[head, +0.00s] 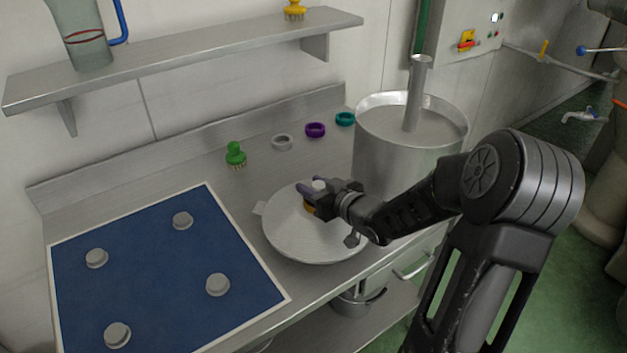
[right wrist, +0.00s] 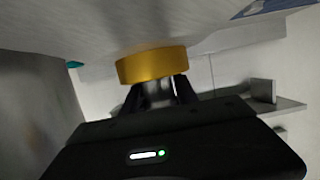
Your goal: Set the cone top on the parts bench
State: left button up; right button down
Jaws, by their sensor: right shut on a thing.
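The cone top (head: 285,233) is a wide, shallow grey metal cone with small tabs at its rim. It is over the bare steel of the parts bench (head: 205,185), right of the blue mat. I cannot tell if its rim touches the bench. My right gripper (head: 318,193) is shut at the cone's middle, on its knob with a gold collar (head: 309,209). In the right wrist view the gold collar (right wrist: 152,66) sits between the fingers (right wrist: 158,93), with the grey cone surface (right wrist: 110,25) filling the top. My left gripper is not in view.
A blue mat (head: 140,260) with several grey pucks lies at left. A green brush (head: 236,154) and grey, purple (head: 315,130) and teal rings stand along the back. A large steel vessel (head: 385,165) stands close on the right. A wall shelf (head: 190,50) overhangs the back.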

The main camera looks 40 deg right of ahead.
jog(key=shift+w+r, duration=0.1)
jog(key=shift+r, duration=0.1)
jog(key=shift+f, duration=2.1)
jog(key=c, duration=1.4)
grip_release()
jog(key=shift+f, duration=0.3)
jog(key=o, duration=0.5)
jog(key=shift+r, duration=0.1)
jog(key=shift+c, duration=0.2)
jog(key=shift+r, duration=0.1)
jog(key=v, duration=1.2)
jog(key=shift+b, duration=0.4)
